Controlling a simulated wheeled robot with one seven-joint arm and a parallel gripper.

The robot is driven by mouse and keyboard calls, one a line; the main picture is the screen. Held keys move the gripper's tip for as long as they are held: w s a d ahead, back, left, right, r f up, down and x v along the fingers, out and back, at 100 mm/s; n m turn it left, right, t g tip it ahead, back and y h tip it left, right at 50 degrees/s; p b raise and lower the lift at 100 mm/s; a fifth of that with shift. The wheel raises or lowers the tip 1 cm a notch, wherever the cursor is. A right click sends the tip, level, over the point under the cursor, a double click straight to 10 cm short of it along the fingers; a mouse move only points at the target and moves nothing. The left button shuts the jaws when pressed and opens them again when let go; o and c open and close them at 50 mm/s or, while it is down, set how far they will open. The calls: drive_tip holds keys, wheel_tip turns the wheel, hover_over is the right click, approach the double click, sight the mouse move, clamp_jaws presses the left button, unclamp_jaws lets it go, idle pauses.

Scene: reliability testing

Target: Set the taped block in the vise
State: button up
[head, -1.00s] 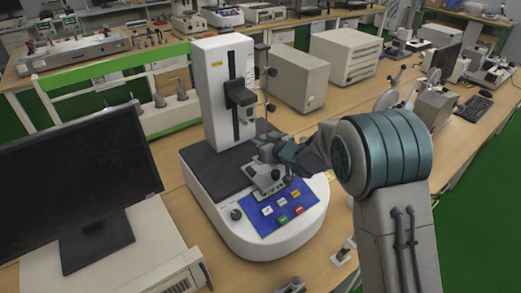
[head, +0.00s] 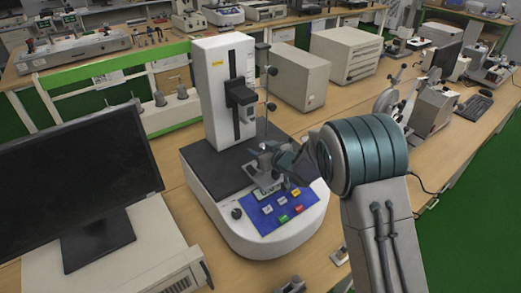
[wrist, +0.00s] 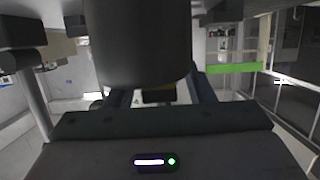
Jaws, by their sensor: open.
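The grey metal vise (head: 266,180) sits on the front of the white test machine (head: 262,234), just behind its blue button panel. My gripper (head: 263,160) is over the vise in the head view and partly covers it. Its jaws are open. In the wrist view, my two dark fingers (wrist: 160,97) show below a large dark rounded shape, with a small dark piece visible between them. I cannot tell what that piece is. I cannot pick out the taped block for certain in either view.
The machine's upright column (head: 222,90) with its black head (head: 241,97) stands close behind my gripper. A thin rod stands beside it. A monitor (head: 75,165) is at the left. Grey box instruments (head: 297,75) stand behind.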

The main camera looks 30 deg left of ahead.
drive_tip(key=shift+r, duration=0.15)
drive_tip(key=shift+d, duration=0.1)
drive_tip(key=b+v, duration=0.2)
drive_tip(key=v, duration=0.9)
drive_tip(key=shift+s+d+b, duration=0.25)
drive_tip(key=shift+d+b, duration=0.05)
drive_tip(key=shift+b, duration=0.05)
drive_tip(key=shift+r, duration=0.15)
